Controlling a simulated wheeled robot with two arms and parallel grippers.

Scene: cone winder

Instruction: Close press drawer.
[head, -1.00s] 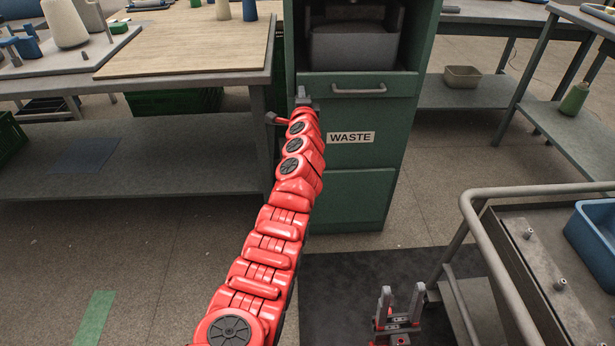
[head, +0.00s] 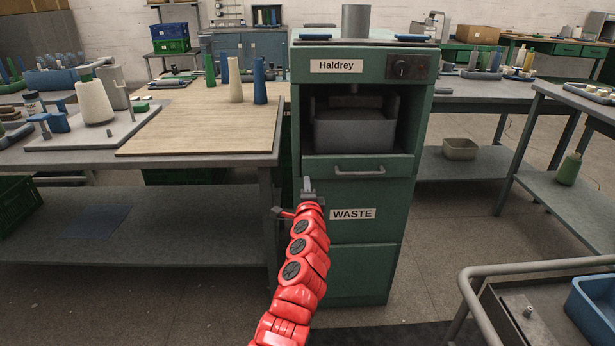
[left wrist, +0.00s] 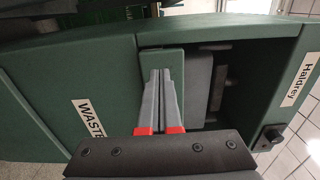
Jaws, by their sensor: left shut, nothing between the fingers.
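The green press (head: 420,120) stands ahead, labelled Haldrey. Its drawer front (head: 318,168) has a grey bar handle (head: 359,170) and sits below a dark opening holding a grey bin-like part (head: 352,130). The drawer front seems to stand slightly out; I cannot tell how far. My left gripper (head: 307,184) is shut and empty, near the drawer front's lower left corner. In the left wrist view its fingers (left wrist: 161,78) overlap the drawer front (left wrist: 178,62); contact is unclear. My right gripper is out of view.
Below the drawer is a WASTE panel (head: 365,228). A workbench (head: 205,150) with a wooden board and cones stands close on the left. A metal trolley (head: 530,268) with a blue bin (head: 597,305) is at the lower right. Open floor lies in front.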

